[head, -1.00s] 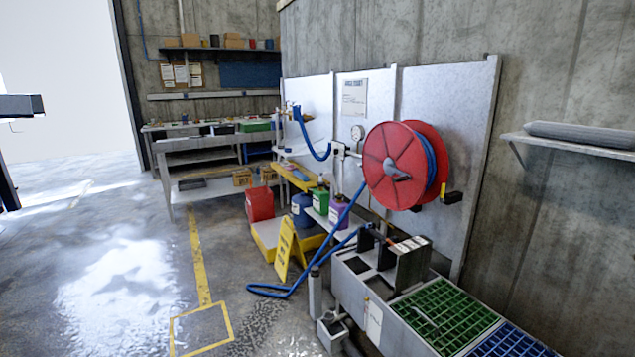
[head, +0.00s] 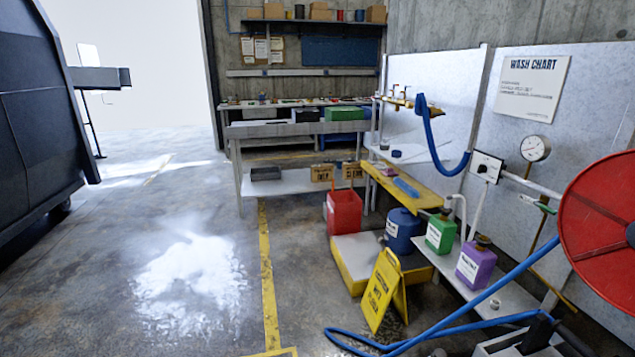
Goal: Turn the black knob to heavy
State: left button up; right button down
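A white control box (head: 487,167) is on the pale wall panel at the right, left of the round gauge. It has a small dark spot on its face that may be a black knob. It is too small to tell its setting or read any label. No knob marked heavy can be made out. A large dark machine (head: 40,130) stands at the left edge, partly cut off.
A red hose reel (head: 600,220) stands out from the wall at the right. A blue hose (head: 470,308) trails to the floor. A yellow floor sign (head: 384,290), a red can (head: 344,211) and several jugs stand before the wall.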

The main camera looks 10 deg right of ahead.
aim_at(482, 168)
jog(key=i+z, duration=0.1)
jog(key=i, duration=0.5)
jog(key=i+j+z, duration=0.1)
jog(key=i, duration=0.5)
jog(key=i+j+z, duration=0.1)
jog(key=i, duration=0.45)
